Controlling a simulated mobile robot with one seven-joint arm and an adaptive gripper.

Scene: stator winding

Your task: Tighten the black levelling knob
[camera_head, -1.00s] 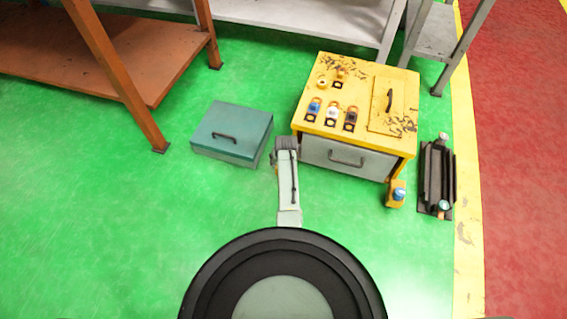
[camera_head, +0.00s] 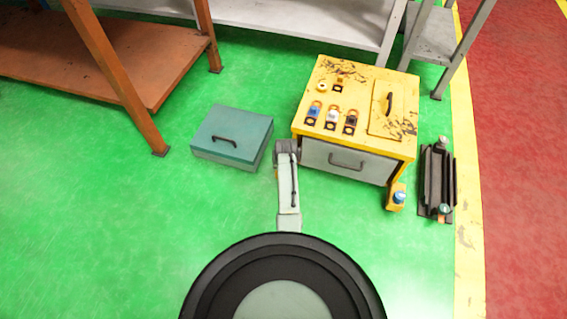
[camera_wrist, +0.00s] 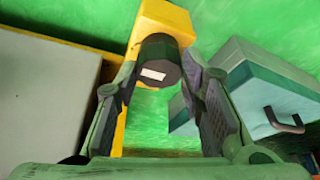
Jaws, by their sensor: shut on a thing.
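The black levelling knob (camera_wrist: 160,62) shows in the wrist view between the two finger pads, with a pale mark on its face. It sits on a yellow foot block (camera_wrist: 166,20) at a corner of the yellow cabinet (camera_head: 345,78). My gripper (camera_wrist: 165,76) is shut on the knob, one finger on each side. In the head view my arm hides the knob and most of the gripper, which is at the cabinet's near left corner.
A teal box (camera_head: 232,133) with a handle lies just left of my gripper. A blue knob (camera_head: 399,196) is on the cabinet's right foot. A dark finned part (camera_head: 437,182) lies further right. An orange-legged bench (camera_head: 110,70) stands back left. The green floor in front is clear.

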